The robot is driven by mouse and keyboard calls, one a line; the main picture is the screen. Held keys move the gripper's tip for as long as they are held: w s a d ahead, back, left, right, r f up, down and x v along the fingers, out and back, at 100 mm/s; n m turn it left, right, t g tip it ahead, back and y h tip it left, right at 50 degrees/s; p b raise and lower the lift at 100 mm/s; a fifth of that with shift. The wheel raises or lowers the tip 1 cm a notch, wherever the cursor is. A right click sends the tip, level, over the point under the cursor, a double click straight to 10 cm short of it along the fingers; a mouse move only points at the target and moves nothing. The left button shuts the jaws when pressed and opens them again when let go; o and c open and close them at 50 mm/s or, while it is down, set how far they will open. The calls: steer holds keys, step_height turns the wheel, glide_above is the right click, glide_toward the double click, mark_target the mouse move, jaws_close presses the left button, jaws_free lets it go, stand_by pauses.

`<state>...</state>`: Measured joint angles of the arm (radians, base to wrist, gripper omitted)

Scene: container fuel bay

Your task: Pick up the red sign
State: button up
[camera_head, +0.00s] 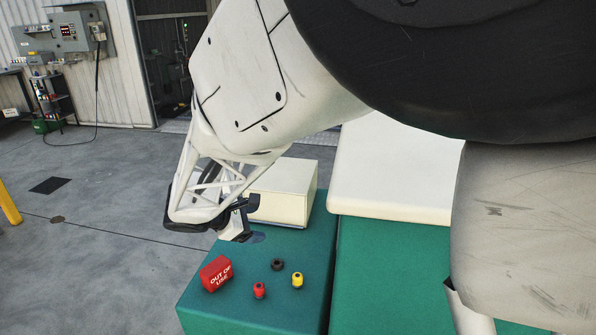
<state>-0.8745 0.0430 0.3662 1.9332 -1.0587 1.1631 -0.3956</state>
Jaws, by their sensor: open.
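The red sign (216,273) is a small red block with white "OUT OF USE" lettering. It sits near the left edge of a teal-topped surface (240,312), slightly tilted in the picture. My gripper (240,222) is at the end of my white arm, above the back left part of that surface. It is farther back than the sign and apart from it. Its jaws are open and I see nothing held in them. Part of the gripper is hidden behind my arm's end link.
A red knob-like piece (259,290), a yellow one (297,280) and a black one (277,264) stand right of the sign. A cream box (283,195) stands behind. The grey floor (90,270) is open to the left, with a yellow post (9,203) at the edge.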

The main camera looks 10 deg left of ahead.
steer(key=s+a+f+n+t, duration=0.25)
steer(key=a+f+n, duration=0.25)
steer(key=a+f, duration=0.6)
steer(key=n+t+y, duration=0.1)
steer(key=n+t, duration=0.1)
steer(key=n, duration=0.2)
glide_toward(204, 279)
steer(key=x, duration=0.5)
steer(key=shift+a+f, duration=0.2)
steer(key=shift+x, duration=1.25)
steer(key=shift+x, duration=2.6)
steer(key=shift+d, duration=0.1)
steer(key=shift+r, duration=0.1)
steer(key=c, duration=1)
steer(key=shift+r, duration=0.1)
steer(key=shift+c, duration=0.2)
